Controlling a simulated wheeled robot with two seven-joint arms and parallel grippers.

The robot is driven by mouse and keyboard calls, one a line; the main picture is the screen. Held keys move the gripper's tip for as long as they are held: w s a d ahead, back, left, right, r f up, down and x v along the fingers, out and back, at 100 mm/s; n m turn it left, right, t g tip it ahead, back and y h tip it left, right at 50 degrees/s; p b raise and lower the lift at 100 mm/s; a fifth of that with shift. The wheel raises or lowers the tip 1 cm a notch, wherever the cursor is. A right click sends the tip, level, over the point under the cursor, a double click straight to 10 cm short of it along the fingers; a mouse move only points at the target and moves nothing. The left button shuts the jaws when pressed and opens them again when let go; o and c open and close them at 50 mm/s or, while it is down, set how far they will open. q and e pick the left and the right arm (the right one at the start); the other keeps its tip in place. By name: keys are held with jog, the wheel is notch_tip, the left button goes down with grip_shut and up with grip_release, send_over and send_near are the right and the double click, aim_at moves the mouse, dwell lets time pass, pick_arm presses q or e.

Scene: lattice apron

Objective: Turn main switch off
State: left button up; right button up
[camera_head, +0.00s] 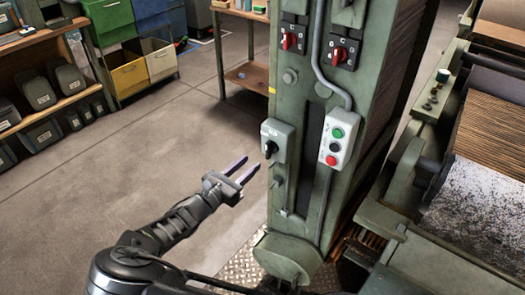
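A grey switch box (277,141) with a black rotary knob (271,148) is mounted on the left edge of the green machine column. Two dark plates with red rotary handles sit higher on the column, a left red switch (288,41) and a right red switch (338,55). No label readable here tells me which is the main switch.
A push-button box (338,139) with green, black and red buttons is right of the grey box on the green column (310,190). Conduit runs above it. Machinery with a roller (490,90) fills the right side. Shelves and bins (130,75) stand at the back left. Floor between is clear.

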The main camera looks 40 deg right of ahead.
aim_at(266, 150)
jog(key=p+x, duration=0.1)
jog(key=x, duration=0.7)
jog(key=shift+a, duration=0.1)
jog(key=shift+c, duration=0.4)
grip_shut()
